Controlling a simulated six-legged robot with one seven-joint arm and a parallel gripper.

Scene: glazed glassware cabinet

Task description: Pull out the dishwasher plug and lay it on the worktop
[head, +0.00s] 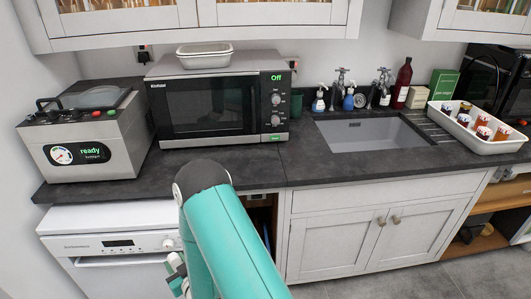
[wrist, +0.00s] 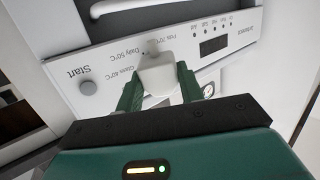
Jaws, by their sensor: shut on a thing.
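My gripper (wrist: 160,78) is shut on a white block that looks like the plug (wrist: 162,72), held between its two green fingers. It is in front of the white dishwasher's control panel (wrist: 222,42), close to the program dial (wrist: 150,47); whether they touch I cannot tell. In the head view my gripper (head: 176,273) is low, below the worktop's front edge and beside the dishwasher (head: 110,252), partly hidden by my teal arm. The dark worktop (head: 250,165) runs above the dishwasher. The plug's cable and pins do not show clearly.
A sealing machine (head: 85,140) and a microwave (head: 210,108) stand on the worktop. A sink (head: 370,132), bottles and a tray of jars (head: 478,135) are to the right. Wall sockets (head: 144,53) sit behind the microwave. The worktop's front strip is clear.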

